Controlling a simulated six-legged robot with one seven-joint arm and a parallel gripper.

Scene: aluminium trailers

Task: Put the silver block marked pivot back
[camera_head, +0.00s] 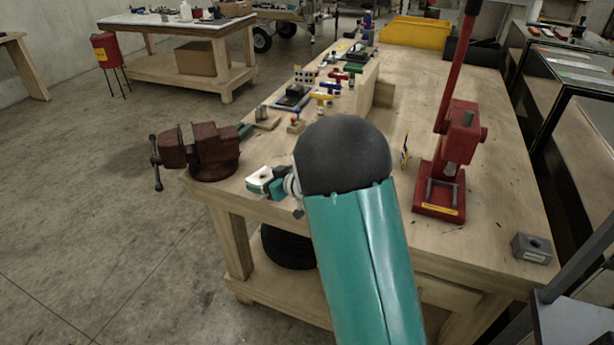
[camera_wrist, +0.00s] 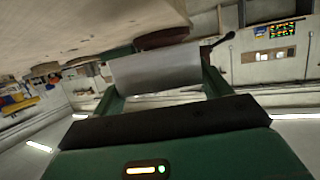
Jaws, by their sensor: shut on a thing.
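In the wrist view a plain silver block (camera_wrist: 155,72) sits between the two green fingers of my gripper (camera_wrist: 160,80). My gripper is shut on it; no marking on its visible face can be read. In the head view my gripper (camera_head: 268,184) is at the near left part of the wooden workbench (camera_head: 400,125), beside the vise, partly hidden by my arm. A different grey block with a hole (camera_head: 531,248) lies at the bench's near right corner.
A rusty red vise (camera_head: 200,152) is on the bench's left corner. A red arbor press (camera_head: 446,165) stands at right. Several small coloured parts (camera_head: 325,92) line the far left side, and a yellow bin (camera_head: 415,32) is at the back. Bare bench top lies around the press.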

